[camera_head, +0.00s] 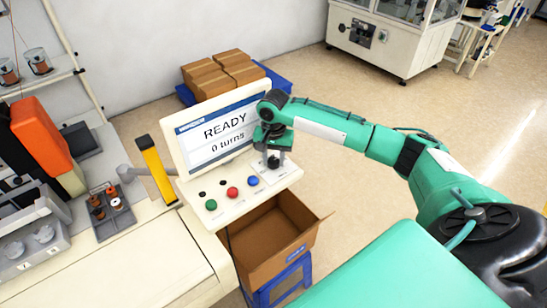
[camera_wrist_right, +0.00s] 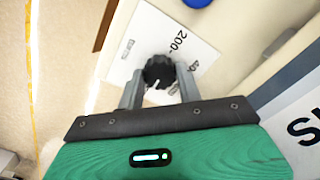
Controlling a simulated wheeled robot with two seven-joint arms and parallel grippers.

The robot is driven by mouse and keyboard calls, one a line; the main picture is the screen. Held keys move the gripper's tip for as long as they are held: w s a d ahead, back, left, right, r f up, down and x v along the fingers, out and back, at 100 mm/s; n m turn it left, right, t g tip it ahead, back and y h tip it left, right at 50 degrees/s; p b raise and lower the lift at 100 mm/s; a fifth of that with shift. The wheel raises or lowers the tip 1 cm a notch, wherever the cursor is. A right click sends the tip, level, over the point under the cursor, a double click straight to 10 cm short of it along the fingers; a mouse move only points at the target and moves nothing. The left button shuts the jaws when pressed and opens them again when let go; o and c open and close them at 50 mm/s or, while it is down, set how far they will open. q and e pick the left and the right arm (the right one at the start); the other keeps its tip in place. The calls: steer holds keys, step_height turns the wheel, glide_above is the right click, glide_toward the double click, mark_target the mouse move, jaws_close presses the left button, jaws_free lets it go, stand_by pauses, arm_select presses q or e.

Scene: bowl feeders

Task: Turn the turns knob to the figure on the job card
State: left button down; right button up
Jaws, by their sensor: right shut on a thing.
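The turns knob (camera_head: 273,163) is a small dark knob on the right of the cream control panel. In the right wrist view the black, ribbed knob (camera_wrist_right: 158,72) shows a white pointer line and sits on a white scale plate (camera_wrist_right: 150,35) with printed figures, one starting with 200; the others are partly covered. My right gripper (camera_wrist_right: 159,90) is shut on the knob, a grey finger on either side. The screen (camera_head: 222,125) above the panel reads READY and 0 turns. I cannot make out a job card. My left gripper is out of view.
Red (camera_head: 232,192), green (camera_head: 211,205) and blue (camera_head: 253,181) buttons sit left of the knob. An open cardboard box (camera_head: 262,262) stands below the panel on a blue stand. A yellow post (camera_head: 158,172) rises left of the screen. Open floor lies to the right.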

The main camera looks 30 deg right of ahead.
steer(key=n, duration=1)
steer(key=shift+r, duration=0.1)
steer(key=n, duration=0.3)
steer(key=shift+w+n, duration=0.1)
steer(key=shift+n, duration=0.2)
steer(key=n, duration=0.4)
steer(key=shift+n, duration=0.3)
steer(key=n, duration=0.4)
steer(key=shift+n, duration=0.4)
steer(key=o, duration=1)
